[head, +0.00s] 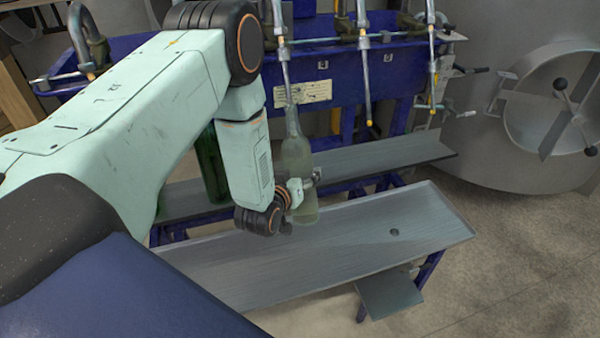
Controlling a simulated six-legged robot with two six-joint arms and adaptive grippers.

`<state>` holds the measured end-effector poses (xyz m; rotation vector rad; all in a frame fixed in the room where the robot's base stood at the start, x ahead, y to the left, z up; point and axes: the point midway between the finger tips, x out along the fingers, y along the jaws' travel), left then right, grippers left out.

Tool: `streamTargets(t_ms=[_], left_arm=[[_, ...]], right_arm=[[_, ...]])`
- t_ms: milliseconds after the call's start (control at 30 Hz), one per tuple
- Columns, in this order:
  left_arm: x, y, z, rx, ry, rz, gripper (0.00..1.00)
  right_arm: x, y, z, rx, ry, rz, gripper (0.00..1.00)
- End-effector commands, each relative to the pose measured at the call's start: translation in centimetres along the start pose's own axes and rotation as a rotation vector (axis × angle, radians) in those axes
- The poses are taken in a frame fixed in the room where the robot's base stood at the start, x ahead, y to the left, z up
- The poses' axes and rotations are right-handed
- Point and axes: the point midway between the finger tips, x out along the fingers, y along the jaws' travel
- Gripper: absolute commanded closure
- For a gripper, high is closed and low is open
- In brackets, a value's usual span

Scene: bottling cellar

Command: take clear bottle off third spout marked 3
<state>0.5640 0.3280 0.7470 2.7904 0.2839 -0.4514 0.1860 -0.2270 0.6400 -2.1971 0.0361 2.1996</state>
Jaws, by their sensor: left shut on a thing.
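The clear bottle (297,158) is upright, its neck just under a filling spout (283,55) on the blue filler. The spout's thin tube runs down to the bottle mouth; its tip is not visible, and I cannot tell if it is inside the neck. My left gripper (301,187) is shut on the lower body of the bottle, coming from the left. The bottle's base is just above or in front of the grey front tray (330,250); contact is unclear. The small number plates (323,64) are too small to read. My right gripper is out of view.
Two more spouts (367,70) hang empty to the right. A green bottle (210,165) stands partly hidden behind my left arm. A grey rear shelf (400,152) runs beneath the spouts. The front tray's right part is clear. A steel tank (525,120) stands at right.

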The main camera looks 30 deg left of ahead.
Motion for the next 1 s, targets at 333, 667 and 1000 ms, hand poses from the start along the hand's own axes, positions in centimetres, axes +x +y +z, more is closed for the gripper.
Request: streamTargets(t_ms=[333,667,1000], left_arm=[[0.1,0.1,1.3,0.000,0.008,0.002,0.99],[0.1,0.1,2.7,0.000,0.009,0.003,0.99],[0.1,0.1,4.1,0.000,0.008,0.002,0.99]], right_arm=[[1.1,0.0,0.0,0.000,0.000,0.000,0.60],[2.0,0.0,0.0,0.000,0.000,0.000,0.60],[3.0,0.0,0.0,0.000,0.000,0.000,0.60]])
